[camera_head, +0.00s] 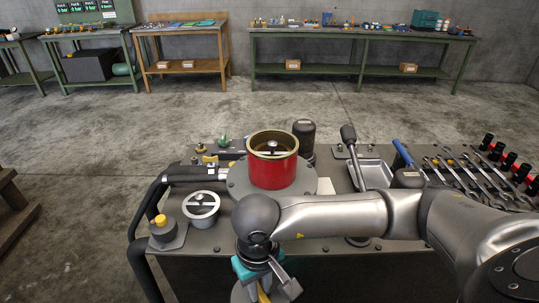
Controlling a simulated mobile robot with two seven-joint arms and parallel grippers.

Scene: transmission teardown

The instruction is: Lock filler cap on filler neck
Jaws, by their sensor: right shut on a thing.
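My right gripper (264,284) points down at the front edge of the bench, its arm coming in from the right. It is shut on a small part with a yellow strip (264,293), mostly hidden by the gripper and wrist. A grey rounded piece (240,293) shows beside it at the bottom edge. I cannot tell whether these are the filler cap and filler neck, or whether they touch. To the left, a round silver piece with a crossbar (203,204) and a dark fitting with a yellow top (161,221) stand on the bench. My left gripper is not in view.
A red cylinder with a brass rim (273,172) stands on a grey round plate behind my wrist. A dark cylinder (304,132) and a lever (349,140) rise behind it. Wrenches (464,175) and a metal tray (372,176) lie right. Black hoses (150,205) curve down the left side.

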